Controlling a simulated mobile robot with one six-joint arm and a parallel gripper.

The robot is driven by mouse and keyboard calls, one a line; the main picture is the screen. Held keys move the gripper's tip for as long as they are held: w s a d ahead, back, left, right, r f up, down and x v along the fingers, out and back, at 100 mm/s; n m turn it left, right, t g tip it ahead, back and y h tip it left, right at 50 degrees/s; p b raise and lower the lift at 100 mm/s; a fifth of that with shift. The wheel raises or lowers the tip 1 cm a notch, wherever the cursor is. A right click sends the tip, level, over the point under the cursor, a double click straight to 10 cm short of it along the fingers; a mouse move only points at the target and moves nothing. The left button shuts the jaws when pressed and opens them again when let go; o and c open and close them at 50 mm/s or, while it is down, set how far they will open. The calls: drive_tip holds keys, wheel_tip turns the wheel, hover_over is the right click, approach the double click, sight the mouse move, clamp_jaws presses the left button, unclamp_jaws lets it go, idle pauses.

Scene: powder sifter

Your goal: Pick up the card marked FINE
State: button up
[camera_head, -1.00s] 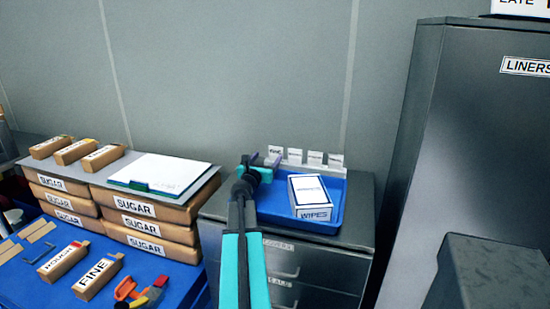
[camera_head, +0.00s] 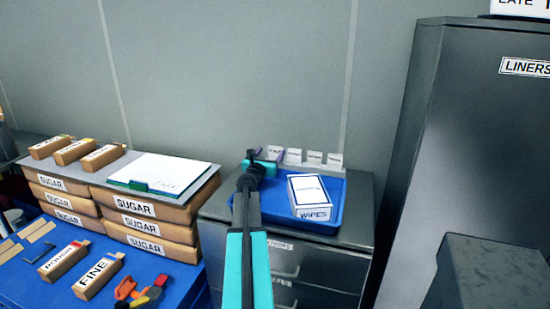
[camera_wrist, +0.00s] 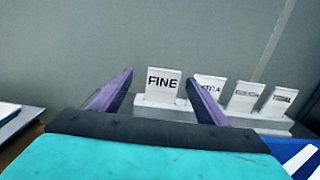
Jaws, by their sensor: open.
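The card marked FINE (camera_wrist: 162,82) stands upright at the left end of a pale rack (camera_wrist: 160,102) in the wrist view. In the head view this card (camera_head: 276,152) is small, at the back of the cabinet top. My gripper (camera_wrist: 158,93) is open, with one purple finger to the left of the card and one to the right. The fingers look apart from the card; how far the card stands beyond the tips is hard to tell. In the head view my gripper (camera_head: 265,156) is partly hidden behind my wrist.
Other cards stand right of FINE, including one marked ROUGH (camera_wrist: 245,96). A blue tray (camera_head: 338,215) holds a WIPES box (camera_head: 311,196) right of my arm. Sugar packs (camera_head: 150,228) and a clipboard are left. A FINE block (camera_head: 98,275) lies on the blue surface. The wall is close behind.

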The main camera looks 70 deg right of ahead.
sight(275, 149)
drive_tip(key=shift+s+d+p, duration=0.15)
drive_tip(key=shift+d+p, duration=0.05)
drive_tip(key=shift+d, duration=0.65)
drive_tip(key=shift+s+d+p, duration=0.15)
drive_tip(key=shift+d, duration=1.65)
drive_tip(key=c, duration=1.1)
drive_tip(key=shift+r+p, duration=0.35)
drive_tip(key=shift+r, duration=1.35)
drive_tip(key=s+a, duration=0.3)
drive_tip(key=a, duration=0.1)
drive_tip(key=s+a+r, duration=0.1)
drive_tip(key=s+a, duration=0.2)
drive_tip(key=a, duration=0.1)
drive_tip(key=s+a, duration=0.4)
drive_tip(key=shift+a+r, duration=0.25)
